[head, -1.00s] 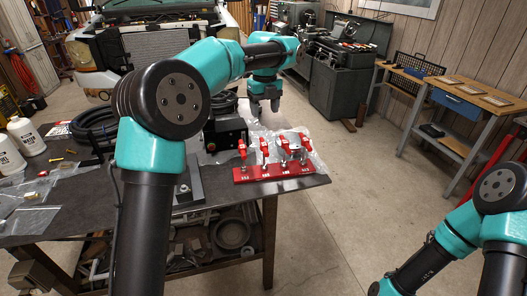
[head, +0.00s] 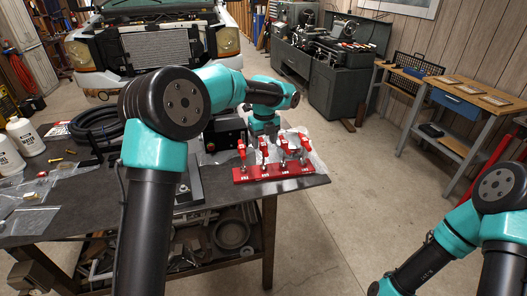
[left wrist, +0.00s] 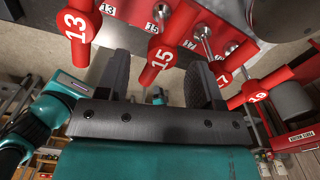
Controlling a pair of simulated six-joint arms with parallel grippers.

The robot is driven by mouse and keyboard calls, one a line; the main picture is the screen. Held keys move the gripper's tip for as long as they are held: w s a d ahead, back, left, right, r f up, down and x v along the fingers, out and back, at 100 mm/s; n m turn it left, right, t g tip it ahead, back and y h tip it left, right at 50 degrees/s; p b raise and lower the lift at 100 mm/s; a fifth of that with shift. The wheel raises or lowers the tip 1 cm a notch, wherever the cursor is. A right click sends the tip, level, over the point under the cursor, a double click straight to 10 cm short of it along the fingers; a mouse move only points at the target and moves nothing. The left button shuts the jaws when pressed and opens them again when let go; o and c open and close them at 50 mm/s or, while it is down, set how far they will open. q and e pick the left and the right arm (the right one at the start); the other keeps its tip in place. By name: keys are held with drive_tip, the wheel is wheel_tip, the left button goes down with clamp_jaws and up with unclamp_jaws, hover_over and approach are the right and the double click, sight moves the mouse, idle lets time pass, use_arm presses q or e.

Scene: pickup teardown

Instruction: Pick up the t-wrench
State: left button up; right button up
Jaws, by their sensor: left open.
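Several red-handled T-wrenches stand upright in a red rack (head: 275,173) at the table's right end. In the left wrist view their handles read 13 (left wrist: 76,32), 15 (left wrist: 160,55), 17 (left wrist: 224,78) and 19 (left wrist: 259,96). My left gripper (left wrist: 158,64) is open. Its two dark fingers straddle the 15 handle in the picture, with nothing visibly gripped. In the head view the wrist sits just behind the wrenches, and the fingertips are partly hidden by them. My right arm shows at the lower right of the head view, but its gripper is out of sight.
The dark table (head: 110,195) holds a coiled black hose (head: 95,125), white bottles (head: 25,137), small bags and a black box left of the rack. Crumpled clear plastic (head: 318,160) lies around the rack. Open floor lies right of the table.

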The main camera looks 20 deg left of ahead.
use_arm(q)
drive_tip(key=shift+f, duration=0.1)
drive_tip(key=shift+w+a+f, duration=0.1)
drive_tip(key=shift+f, duration=1.2)
drive_tip(key=shift+w+a+f, duration=0.1)
drive_tip(key=shift+f, duration=1.15)
drive_tip(key=c, duration=1.1)
drive_tip(key=shift+r, duration=0.1)
